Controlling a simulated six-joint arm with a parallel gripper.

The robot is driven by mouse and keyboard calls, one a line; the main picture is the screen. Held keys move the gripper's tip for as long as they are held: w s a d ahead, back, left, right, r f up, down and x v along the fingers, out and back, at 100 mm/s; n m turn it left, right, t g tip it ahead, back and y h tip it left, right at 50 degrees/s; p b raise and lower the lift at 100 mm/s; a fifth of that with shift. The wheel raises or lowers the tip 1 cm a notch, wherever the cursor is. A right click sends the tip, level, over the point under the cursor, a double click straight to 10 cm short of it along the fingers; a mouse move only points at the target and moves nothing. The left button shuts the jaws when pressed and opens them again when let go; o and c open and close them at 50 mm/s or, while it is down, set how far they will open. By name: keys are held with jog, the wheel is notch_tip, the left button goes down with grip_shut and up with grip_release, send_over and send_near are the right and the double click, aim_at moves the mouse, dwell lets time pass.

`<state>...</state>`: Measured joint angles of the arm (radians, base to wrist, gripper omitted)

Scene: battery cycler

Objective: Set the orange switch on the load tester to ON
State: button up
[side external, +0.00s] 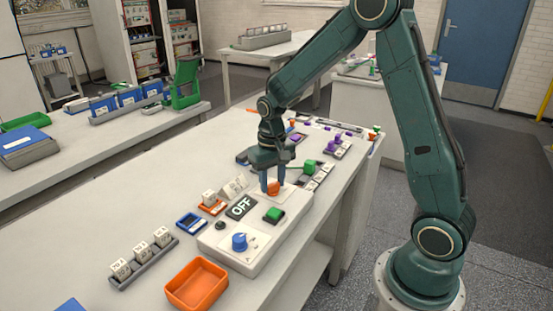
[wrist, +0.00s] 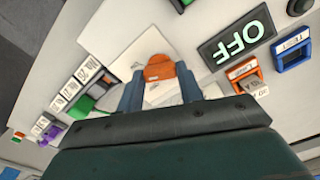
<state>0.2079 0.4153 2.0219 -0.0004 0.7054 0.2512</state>
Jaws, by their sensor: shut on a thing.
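The load tester (side external: 243,257) is a pale box on the bench. It has a blue knob (side external: 239,241), a green part (side external: 274,215) and a dark display reading OFF (side external: 241,207); the display also shows in the wrist view (wrist: 237,38). The orange switch (side external: 273,188) is at the tester's far end, and its rounded top shows in the wrist view (wrist: 159,68). My gripper (side external: 272,184) points down over it, with its blue fingers on either side, shut on the switch. The fingers hide the switch's sides, and I cannot read its position marks.
An empty orange tray (side external: 196,284) lies at the front. A grey rack (side external: 144,265) of white blocks is at left. A blue-framed device (side external: 191,223) and an orange holder (side external: 212,207) sit beside the tester. Racks with green and purple parts stand behind my gripper.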

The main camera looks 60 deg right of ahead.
aim_at(273, 184)
jog(key=shift+m, duration=1.4)
jog(key=o, duration=1)
jog(key=shift+r, duration=0.1)
notch_tip(273, 184, up, 14)
jog(key=shift+f, duration=0.15)
